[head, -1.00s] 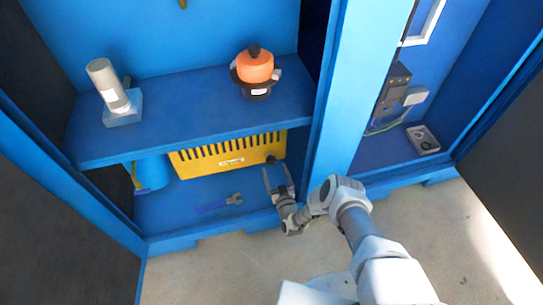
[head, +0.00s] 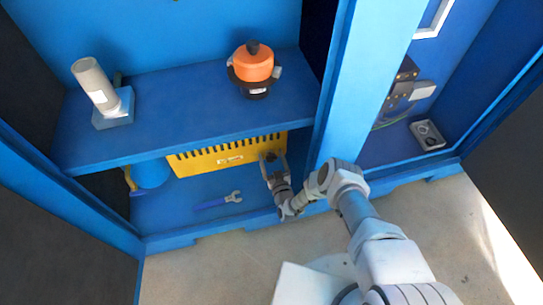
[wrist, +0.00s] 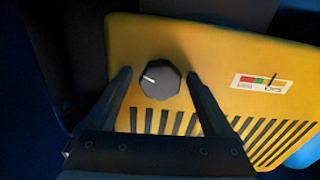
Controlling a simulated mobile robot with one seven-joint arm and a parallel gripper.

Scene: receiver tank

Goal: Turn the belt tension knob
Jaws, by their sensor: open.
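The belt tension knob (wrist: 160,80) is a dark faceted dial with a white pointer line, on the front of a yellow slotted housing (wrist: 200,40). In the wrist view the pointer points to the left and slightly up. In the head view the yellow housing (head: 215,158) stands on the lower level of the blue cabinet. My gripper (head: 272,162) is open in front of its right end and partly covers the knob there. In the wrist view my gripper (wrist: 158,82) has one finger on each side of the knob, with gaps showing on both sides.
A blue shelf (head: 185,128) hangs just above the housing, bearing an orange-topped device (head: 253,65) and a grey cylinder (head: 95,82). A blue wrench (head: 218,201) lies on the cabinet floor. A blue upright (head: 362,80) stands right of my gripper. The housing has a gauge label (wrist: 262,84).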

